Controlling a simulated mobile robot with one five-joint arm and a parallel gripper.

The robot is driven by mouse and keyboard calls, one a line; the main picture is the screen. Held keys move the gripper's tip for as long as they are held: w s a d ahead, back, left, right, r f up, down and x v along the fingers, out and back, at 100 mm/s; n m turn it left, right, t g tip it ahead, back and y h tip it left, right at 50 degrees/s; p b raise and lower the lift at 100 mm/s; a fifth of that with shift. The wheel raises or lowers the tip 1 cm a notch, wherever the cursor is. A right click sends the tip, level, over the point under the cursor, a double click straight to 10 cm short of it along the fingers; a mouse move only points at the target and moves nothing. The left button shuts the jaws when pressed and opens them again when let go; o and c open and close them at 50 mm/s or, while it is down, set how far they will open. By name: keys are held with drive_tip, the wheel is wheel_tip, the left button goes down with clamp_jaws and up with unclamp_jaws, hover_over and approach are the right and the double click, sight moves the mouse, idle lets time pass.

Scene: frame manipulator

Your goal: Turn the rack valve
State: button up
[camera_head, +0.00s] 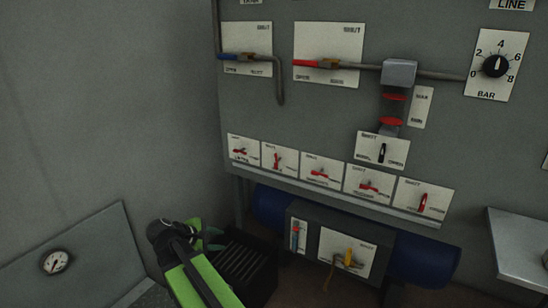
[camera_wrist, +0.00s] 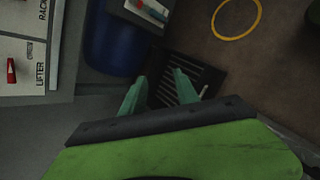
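A row of several small white valve plates runs along the lower edge of the grey panel in the head view; their red handles include ones at the left (camera_head: 240,152) and right (camera_head: 423,202). Their labels are too small to read there, so I cannot tell which is the rack valve. In the wrist view, part of a "RACK" label (camera_wrist: 44,10) shows at the top left, above a "LIFTER" label beside a red handle (camera_wrist: 11,70). My gripper (camera_head: 212,238) is below and left of the row. Its green fingers (camera_wrist: 160,78) are apart, with nothing between them.
A black slatted box (camera_head: 240,262) stands on the floor beyond my gripper. A blue cylinder (camera_head: 425,262) lies under the panel, behind a dark box with a yellow handle (camera_head: 349,256). A yellow ring (camera_wrist: 236,20) lies on the floor. A grey ledge (camera_head: 518,240) stands at right.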

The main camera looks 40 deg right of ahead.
drive_tip(key=w+d+r+n+h+p, duration=0.15)
drive_tip(key=d+r+n+h, duration=0.4)
drive_tip(key=d+r, duration=0.55)
drive_tip(key=n+h, duration=0.3)
drive_tip(key=n, duration=0.1)
approach(276, 162)
drive_tip(key=w+d, duration=0.1)
drive_tip(key=d, duration=0.8)
drive_tip(key=shift+r, duration=0.45)
clamp_jaws()
drive_tip(key=shift+w, duration=0.1)
